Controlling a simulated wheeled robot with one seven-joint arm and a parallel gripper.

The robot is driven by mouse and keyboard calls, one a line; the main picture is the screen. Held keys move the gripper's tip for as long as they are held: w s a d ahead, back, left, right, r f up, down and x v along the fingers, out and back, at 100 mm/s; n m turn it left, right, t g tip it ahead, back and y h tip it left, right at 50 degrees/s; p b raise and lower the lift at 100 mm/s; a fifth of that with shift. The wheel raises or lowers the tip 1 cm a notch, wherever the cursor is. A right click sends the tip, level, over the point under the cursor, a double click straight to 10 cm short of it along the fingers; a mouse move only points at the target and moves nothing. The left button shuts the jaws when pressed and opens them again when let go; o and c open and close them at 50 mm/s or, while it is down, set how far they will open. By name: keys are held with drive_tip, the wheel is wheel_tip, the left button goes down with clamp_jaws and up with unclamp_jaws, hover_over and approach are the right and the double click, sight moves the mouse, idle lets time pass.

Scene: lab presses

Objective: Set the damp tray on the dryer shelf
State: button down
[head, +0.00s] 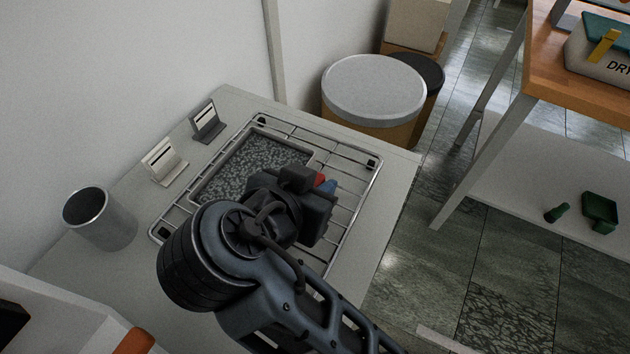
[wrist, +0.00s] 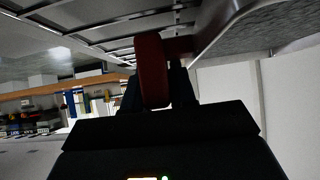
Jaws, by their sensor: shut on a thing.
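The damp tray (head: 283,141) is a grey rectangular tray with a dark speckled surface. It lies over the wire rack (head: 345,202) on the pale counter; I cannot tell if its whole underside touches the bars. My gripper (head: 308,182) is at the tray's right side, partly covering it. In the wrist view my gripper (wrist: 160,80) is shut on a red handle (wrist: 151,70), which joins the tray's metal rim (wrist: 222,30). The rack bars (wrist: 90,28) show beside it. My arm hides the tray's near corner and part of the rack.
A metal cup (head: 108,225) and two small label stands (head: 164,163) (head: 207,122) are left of the rack. A round lidded bin (head: 374,92) stands behind the counter. A wooden-topped bench (head: 570,95) at right bears a box marked "DRY" (head: 600,62). Floor is clear between.

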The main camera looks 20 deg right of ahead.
drive_tip(key=shift+f, duration=0.2)
drive_tip(key=shift+f, duration=0.15)
drive_tip(key=c, duration=0.9)
unclamp_jaws()
drive_tip(key=shift+b, duration=0.3)
